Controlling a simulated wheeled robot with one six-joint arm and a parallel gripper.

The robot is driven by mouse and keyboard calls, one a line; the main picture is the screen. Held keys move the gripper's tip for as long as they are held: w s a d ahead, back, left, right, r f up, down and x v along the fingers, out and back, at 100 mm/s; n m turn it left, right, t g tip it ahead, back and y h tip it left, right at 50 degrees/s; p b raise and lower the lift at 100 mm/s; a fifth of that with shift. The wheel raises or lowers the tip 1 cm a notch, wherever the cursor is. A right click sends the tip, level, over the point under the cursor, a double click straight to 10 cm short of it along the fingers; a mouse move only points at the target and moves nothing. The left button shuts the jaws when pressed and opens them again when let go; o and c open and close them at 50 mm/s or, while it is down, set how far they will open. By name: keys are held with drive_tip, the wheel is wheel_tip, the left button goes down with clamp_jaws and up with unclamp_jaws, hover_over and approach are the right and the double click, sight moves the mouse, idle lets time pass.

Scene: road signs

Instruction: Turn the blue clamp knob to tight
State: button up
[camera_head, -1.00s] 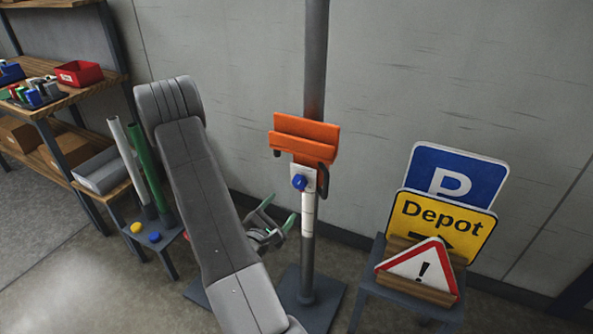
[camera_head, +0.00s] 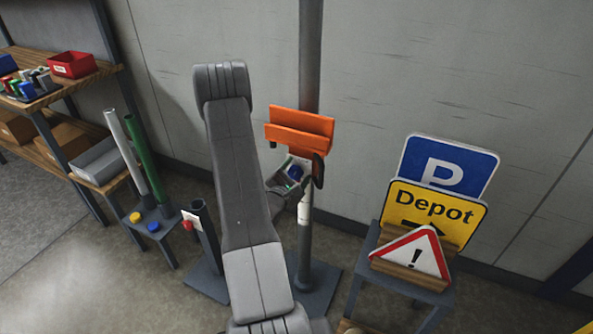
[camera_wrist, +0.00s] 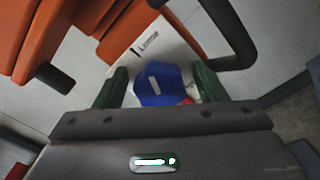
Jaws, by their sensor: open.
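The blue clamp knob (camera_head: 294,172) sits on a white plate on the grey post, below an orange bracket (camera_head: 299,130). In the wrist view the blue knob (camera_wrist: 166,86) has a white pointer line and lies between the two green fingers of my gripper (camera_wrist: 160,88). The gripper is open, with one finger on each side of the knob; I cannot tell whether they touch it. The white plate (camera_wrist: 150,42) carries a mark and a word that looks like "Loose". A bit of red shows beside the knob, mostly hidden. In the head view my gripper (camera_head: 287,183) is partly hidden by my arm.
A black curved handle (camera_wrist: 228,30) is close to the right finger. A sign rack with blue P, yellow Depot (camera_head: 437,212) and warning signs stands at right.

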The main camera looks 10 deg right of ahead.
drive_tip(key=c, duration=1)
